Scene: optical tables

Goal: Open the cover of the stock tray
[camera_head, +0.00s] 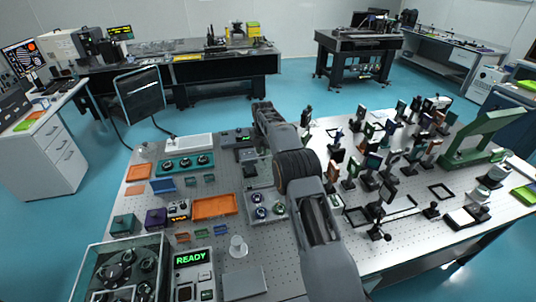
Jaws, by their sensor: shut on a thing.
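What looks like the stock tray (253,217) is a small grey tray with several round optics in it, on the perforated table left of my arm. A pale, see-through panel that appears to be its cover (264,182) stands up at the tray's far side. My gripper (250,170) points down at this panel, at its upper part, and is shut on it. The fingertips are small and dark here, so the exact grip is hard to see.
An orange tray (214,206) lies just left. Many optic mounts (370,180) crowd the table right of my arm. A grey plate (244,283) lies in front.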

